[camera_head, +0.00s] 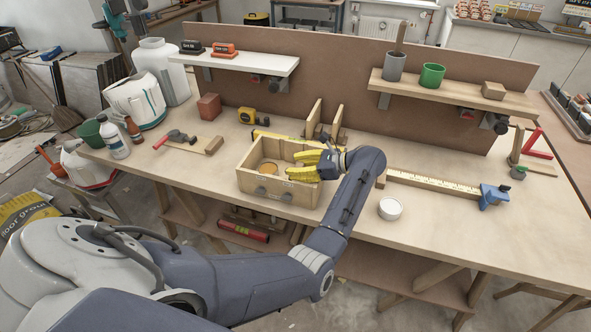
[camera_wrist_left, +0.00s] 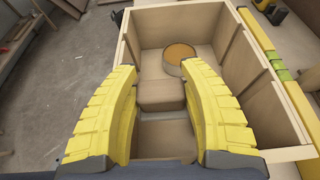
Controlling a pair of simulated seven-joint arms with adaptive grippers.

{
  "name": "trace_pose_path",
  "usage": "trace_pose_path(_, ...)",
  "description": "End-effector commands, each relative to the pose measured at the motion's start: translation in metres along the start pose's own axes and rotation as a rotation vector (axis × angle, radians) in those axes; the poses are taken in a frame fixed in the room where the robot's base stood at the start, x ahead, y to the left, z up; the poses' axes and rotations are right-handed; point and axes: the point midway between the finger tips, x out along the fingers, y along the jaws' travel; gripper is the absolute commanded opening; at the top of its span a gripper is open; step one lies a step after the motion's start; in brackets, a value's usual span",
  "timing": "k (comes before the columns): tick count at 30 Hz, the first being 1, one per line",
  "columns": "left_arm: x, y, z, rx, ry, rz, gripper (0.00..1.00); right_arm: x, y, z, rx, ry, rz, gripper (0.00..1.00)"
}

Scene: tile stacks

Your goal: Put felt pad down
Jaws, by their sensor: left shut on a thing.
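My left gripper (camera_head: 291,164) reaches over the right part of an open wooden box (camera_head: 277,192) on the workbench. Its yellow fingers point into the box. In the left wrist view, a tan pad-like piece (camera_wrist_left: 160,95) lies between the fingertips (camera_wrist_left: 160,75), and the gripper is shut on it. It appears to be the felt pad. I cannot tell whether its underside touches the box floor. A round piece with an orange top (camera_wrist_left: 180,52) sits in the box beyond it; it also shows in the head view (camera_head: 268,167). My right gripper is not in view.
A white round tub (camera_head: 390,208) stands right of the box. A wooden rail with a scale (camera_head: 430,183) and blue end lies farther right. Upright boards (camera_head: 314,117) stand behind the box.

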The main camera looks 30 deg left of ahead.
Motion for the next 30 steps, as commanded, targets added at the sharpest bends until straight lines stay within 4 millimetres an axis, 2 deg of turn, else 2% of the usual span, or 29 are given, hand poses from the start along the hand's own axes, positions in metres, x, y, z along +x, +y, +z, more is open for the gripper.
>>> trace_pose_path(1,0.004,0.004,-0.009,0.011,0.007,0.008,0.15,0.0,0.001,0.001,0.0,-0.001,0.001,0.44)
trace_pose_path(10,0.004,0.004,-0.009,0.011,0.005,0.007,0.15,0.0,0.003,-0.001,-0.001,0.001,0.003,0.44)
trace_pose_path(25,0.009,0.006,-0.024,0.015,0.012,0.012,0.15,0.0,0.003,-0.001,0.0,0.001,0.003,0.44)
trace_pose_path(26,0.01,0.006,-0.024,0.016,0.012,0.012,0.46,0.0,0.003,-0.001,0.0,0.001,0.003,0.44)
trace_pose_path(28,0.01,0.006,-0.025,0.016,0.013,0.013,0.54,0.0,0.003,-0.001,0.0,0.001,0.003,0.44)
trace_pose_path(30,0.01,0.006,-0.025,0.016,0.013,0.013,0.54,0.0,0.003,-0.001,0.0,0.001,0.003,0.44)
